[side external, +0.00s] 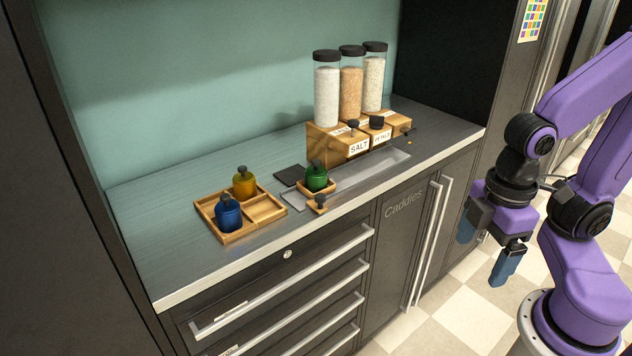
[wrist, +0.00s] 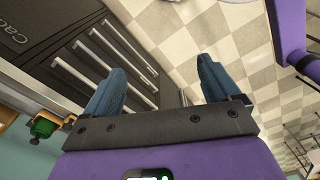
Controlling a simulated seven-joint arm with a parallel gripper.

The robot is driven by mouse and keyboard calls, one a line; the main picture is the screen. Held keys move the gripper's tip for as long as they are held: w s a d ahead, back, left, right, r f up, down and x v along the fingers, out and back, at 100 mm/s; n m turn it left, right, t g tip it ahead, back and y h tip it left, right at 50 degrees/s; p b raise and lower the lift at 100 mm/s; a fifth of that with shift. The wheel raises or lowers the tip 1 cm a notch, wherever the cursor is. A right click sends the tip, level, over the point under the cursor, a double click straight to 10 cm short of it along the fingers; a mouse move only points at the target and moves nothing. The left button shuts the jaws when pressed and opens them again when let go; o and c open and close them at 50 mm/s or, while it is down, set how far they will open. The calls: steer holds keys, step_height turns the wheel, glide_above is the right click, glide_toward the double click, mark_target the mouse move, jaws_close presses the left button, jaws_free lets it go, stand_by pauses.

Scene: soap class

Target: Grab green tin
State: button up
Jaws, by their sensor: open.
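The green tin (side external: 316,177) has a dark knob on its lid and stands upright on a small wooden tray (side external: 330,187) near the counter's front edge. My gripper (side external: 484,250) hangs to the right of the counter, over the floor, well apart from the tin. Its two blue fingers (wrist: 160,92) are spread, with nothing between them.
A wooden tray (side external: 262,208) left of the green tin holds a blue tin (side external: 229,214) and a yellow tin (side external: 244,182). Behind to the right, a wooden dispenser (side external: 322,140) carries three clear cylinders. Drawer handles (side external: 285,283) stick out below the counter.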

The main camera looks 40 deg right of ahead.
steer(key=n+t+h, duration=0.7)
steer(key=n+h, duration=0.5)
glide_toward(315, 171)
steer(key=x, duration=0.7)
steer(key=shift+w+f, duration=0.25)
steer(key=shift+f, duration=0.1)
steer(key=shift+x, duration=2.65)
steer(key=shift+s+d+r, duration=0.1)
steer(key=shift+d+r, duration=0.05)
steer(key=shift+r, duration=0.05)
steer(key=shift+c, duration=0.4)
steer(key=c, duration=1.1)
steer(key=shift+r, duration=0.1)
